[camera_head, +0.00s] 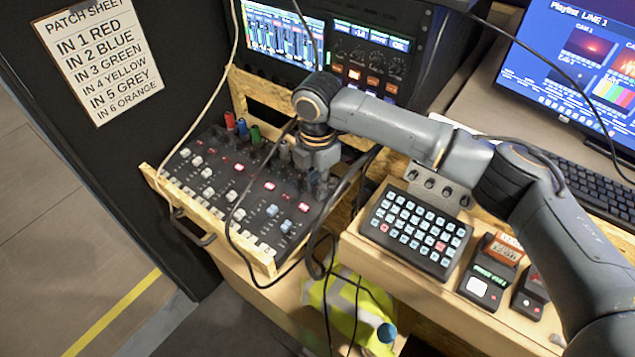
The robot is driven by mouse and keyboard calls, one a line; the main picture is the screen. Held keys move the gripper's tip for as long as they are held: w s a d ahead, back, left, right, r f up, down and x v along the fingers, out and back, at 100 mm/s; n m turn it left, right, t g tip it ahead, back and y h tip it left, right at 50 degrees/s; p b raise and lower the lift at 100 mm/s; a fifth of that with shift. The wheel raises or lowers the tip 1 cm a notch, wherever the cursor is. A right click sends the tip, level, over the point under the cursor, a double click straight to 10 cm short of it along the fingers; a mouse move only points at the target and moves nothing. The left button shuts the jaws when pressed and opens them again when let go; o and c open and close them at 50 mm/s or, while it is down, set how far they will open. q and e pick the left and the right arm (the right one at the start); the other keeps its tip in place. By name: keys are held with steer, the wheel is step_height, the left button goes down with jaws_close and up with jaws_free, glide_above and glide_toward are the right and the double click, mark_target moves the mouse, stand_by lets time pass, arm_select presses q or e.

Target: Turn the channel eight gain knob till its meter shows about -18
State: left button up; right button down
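The audio mixer (208,196) sits in a wooden tray at the left centre, with faders, red-lit buttons and small knobs. My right gripper (321,188) reaches down over the mixer's right end, at its upper right corner. Its fingers are small and dark against the panel, so I cannot tell if they are open or touching a knob. The channel eight gain knob cannot be made out; the gripper covers that corner. A screen with level meters (283,36) is lit at the top, but its numbers are too small to read. My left gripper is not in view.
Red, blue and green plugs (243,128) stand at the mixer's back edge. Black cables hang around the gripper and mixer. A button pad (416,229), small button boxes (488,272) and a keyboard (598,190) lie to the right. A patch sheet (98,55) hangs at left.

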steer(key=shift+r+p, duration=0.15)
steer(key=shift+p, duration=0.35)
steer(key=m+p, duration=1.2)
steer(key=p, duration=0.3)
steer(key=shift+r, duration=0.1)
steer(key=m+p, duration=0.3)
steer(key=m, duration=0.1)
steer(key=shift+f+m+p, duration=0.2)
steer(key=shift+m+p, duration=0.8)
steer(key=shift+m, duration=0.7)
steer(key=c, duration=1.3)
jaws_free()
